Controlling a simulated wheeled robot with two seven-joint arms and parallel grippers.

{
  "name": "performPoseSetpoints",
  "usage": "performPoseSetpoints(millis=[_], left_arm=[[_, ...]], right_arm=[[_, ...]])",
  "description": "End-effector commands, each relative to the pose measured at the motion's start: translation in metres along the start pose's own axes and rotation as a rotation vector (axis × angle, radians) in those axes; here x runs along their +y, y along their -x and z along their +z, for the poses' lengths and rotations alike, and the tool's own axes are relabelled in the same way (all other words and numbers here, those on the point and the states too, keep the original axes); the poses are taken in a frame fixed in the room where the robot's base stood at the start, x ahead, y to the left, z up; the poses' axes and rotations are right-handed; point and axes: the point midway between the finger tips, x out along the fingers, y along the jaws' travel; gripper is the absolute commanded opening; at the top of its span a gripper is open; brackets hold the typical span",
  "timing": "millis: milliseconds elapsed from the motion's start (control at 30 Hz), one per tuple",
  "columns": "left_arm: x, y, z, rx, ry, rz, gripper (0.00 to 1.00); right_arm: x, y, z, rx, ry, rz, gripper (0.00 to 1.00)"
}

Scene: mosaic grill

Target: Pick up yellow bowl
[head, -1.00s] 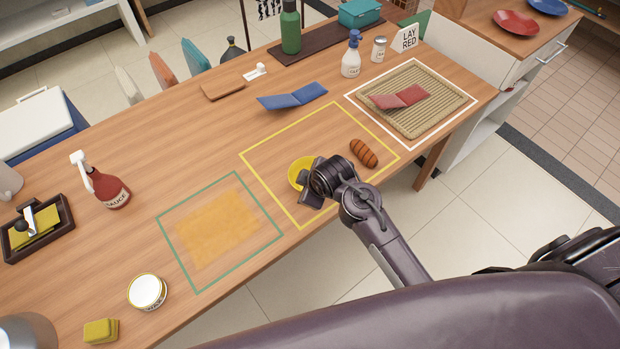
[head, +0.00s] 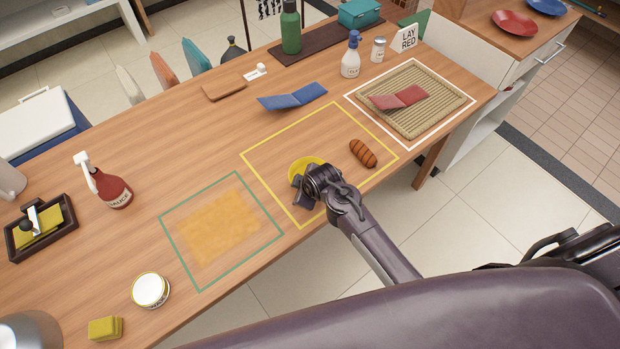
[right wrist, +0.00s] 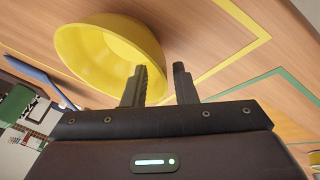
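The yellow bowl (head: 303,165) stands inside the yellow outlined square on the table, partly hidden by my right gripper in the head view. My right gripper (head: 303,193) is low at the bowl's near side. In the right wrist view the bowl (right wrist: 108,45) fills the upper left, and its rim reaches the gap between the two fingers (right wrist: 160,82). The fingers are apart, one in front of the bowl and one just beyond its edge. I cannot tell whether they touch it. My left gripper is not in view.
A brown sausage-shaped roll (head: 363,153) lies right of the bowl in the same square. A blue folded cloth (head: 292,97) lies behind. A green outlined square (head: 165,238) with an orange patch is to the left. A sauce bottle (head: 112,190) stands farther left.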

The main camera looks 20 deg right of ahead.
Motion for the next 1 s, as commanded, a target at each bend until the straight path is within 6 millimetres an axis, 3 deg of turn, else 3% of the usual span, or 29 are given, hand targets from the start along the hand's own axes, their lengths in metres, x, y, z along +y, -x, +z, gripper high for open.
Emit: performPoseSetpoints(millis=[33, 200, 667, 867, 1000], left_arm=[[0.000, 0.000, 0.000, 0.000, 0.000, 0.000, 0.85], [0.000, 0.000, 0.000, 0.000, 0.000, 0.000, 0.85], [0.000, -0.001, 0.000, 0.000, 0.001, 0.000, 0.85], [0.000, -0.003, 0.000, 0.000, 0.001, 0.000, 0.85], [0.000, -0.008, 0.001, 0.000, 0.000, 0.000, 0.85]], right_arm=[[0.000, 0.000, 0.000, 0.000, 0.000, 0.000, 0.18], [0.000, 0.000, 0.000, 0.000, 0.000, 0.000, 0.00], [0.001, 0.003, -0.001, 0.000, 0.001, 0.000, 0.00], [0.009, 0.024, -0.010, 0.003, 0.002, 0.003, 0.00], [0.021, 0.057, -0.024, 0.005, 0.002, 0.006, 0.00]])
